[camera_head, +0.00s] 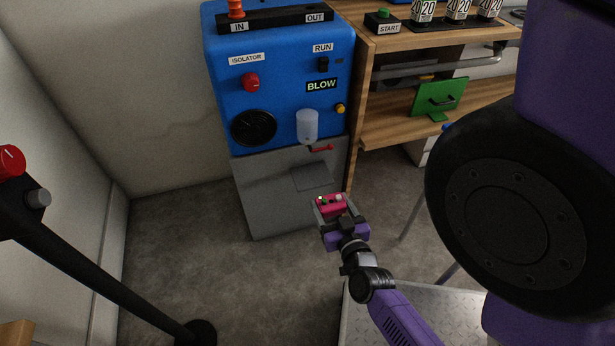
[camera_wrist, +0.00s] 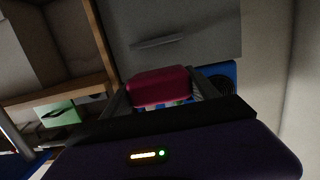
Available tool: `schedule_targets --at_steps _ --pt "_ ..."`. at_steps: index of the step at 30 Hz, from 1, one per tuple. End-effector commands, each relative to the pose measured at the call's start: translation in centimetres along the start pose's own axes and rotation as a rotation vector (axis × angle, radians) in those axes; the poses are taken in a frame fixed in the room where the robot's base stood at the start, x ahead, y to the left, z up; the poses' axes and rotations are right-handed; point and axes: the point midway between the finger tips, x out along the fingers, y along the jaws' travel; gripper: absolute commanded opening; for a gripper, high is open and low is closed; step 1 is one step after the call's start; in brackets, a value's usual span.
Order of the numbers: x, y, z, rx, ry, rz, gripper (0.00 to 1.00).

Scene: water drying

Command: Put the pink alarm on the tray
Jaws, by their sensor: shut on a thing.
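The pink alarm (camera_head: 331,203) is a small red-pink box with small light and dark buttons on its face. My gripper (camera_head: 331,209) is shut on it, with one finger on each side, and holds it up in front of the blue machine's grey lower part. In the wrist view the alarm (camera_wrist: 160,86) sits between the fingers. I cannot tell which surface is the tray. A flat black base (camera_head: 432,27) under several white "2020" items on the wooden bench, and a black strip (camera_head: 273,20) marked IN and OUT on the machine, are in view.
The blue machine (camera_head: 285,95) stands left of the wooden bench (camera_head: 380,128). A red knob (camera_head: 250,82), a clear cup (camera_head: 307,124) and a red lever (camera_head: 321,149) stick out of its front. A green panel (camera_head: 438,97) is at the bench. A black post (camera_head: 110,285) stands at left. Floor between is clear.

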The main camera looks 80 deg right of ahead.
Motion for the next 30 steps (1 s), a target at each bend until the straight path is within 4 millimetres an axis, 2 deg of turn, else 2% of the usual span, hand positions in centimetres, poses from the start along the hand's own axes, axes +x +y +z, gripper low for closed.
schedule_targets --at_steps 1,12,18,21,26,30 --pt "1.3 0.1 -0.3 0.003 0.009 0.003 0.22" --pt "10.2 0.1 -1.7 0.003 0.007 0.004 0.22" --pt "14.4 0.1 -2.4 0.001 0.005 0.002 0.22" --pt "15.7 0.0 -2.6 0.002 0.004 0.002 0.22" --pt "16.4 -0.1 -2.5 0.0 0.002 -0.002 0.22" --pt "16.6 -0.1 -1.2 0.0 0.001 -0.002 0.22"
